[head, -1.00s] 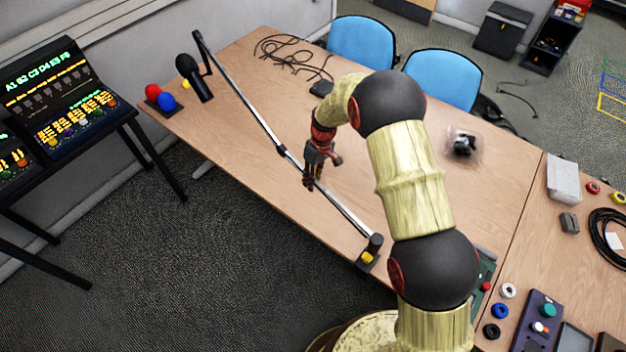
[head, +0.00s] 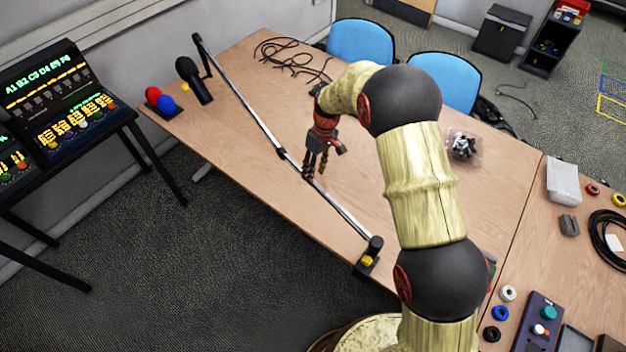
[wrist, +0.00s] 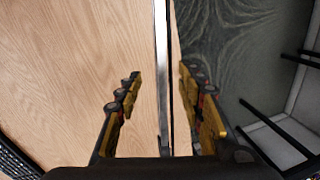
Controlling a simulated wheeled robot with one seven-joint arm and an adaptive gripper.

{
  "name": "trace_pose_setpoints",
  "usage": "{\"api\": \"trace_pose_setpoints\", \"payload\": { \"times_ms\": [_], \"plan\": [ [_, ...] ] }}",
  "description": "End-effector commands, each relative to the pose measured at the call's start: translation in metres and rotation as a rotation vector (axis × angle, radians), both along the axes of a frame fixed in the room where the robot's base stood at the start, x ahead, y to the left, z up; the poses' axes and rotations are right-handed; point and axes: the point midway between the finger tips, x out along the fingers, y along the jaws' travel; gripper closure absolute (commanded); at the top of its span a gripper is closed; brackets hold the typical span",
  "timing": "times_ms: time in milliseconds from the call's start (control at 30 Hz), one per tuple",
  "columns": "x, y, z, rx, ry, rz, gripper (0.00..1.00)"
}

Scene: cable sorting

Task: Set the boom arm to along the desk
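The boom arm (head: 255,117) is a long thin silver bar with a black joint midway. It runs along the desk's (head: 300,228) near left edge, from a black base (head: 368,258) with a yellow part at the front to a black microphone (head: 193,80) at the far end. In the wrist view the boom bar (wrist: 161,60) runs upright through the middle, along the desk edge. My gripper (head: 315,177) is over the bar's front half. In the wrist view my gripper (wrist: 163,88) has its fingers apart on either side of the bar, with gaps showing on both sides.
A loose black cable (head: 290,58) lies at the back. A clear bag (head: 463,146) lies right of my arm. Blue chairs (head: 361,42) stand behind. A console (head: 60,95) stands apart at left.

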Motion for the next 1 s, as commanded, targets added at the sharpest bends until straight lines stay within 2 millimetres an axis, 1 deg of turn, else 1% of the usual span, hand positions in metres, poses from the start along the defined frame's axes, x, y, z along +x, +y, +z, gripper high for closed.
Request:
{"api": "trace_pose_setpoints", "payload": {
  "times_ms": [33,100,200,333,500,1000],
  "plan": [
    [0.002,-0.002,0.011,0.001,-0.003,-0.001,0.62],
    [0.004,-0.003,0.025,0.001,-0.003,-0.002,0.62],
    [0.006,-0.006,0.040,0.001,-0.001,-0.001,0.62],
    [0.008,-0.007,0.055,0.001,-0.001,-0.001,0.62],
    [0.009,-0.009,0.062,0.000,0.000,-0.001,0.62],
    [0.009,-0.009,0.062,0.000,0.000,-0.003,0.62]
  ]
}}
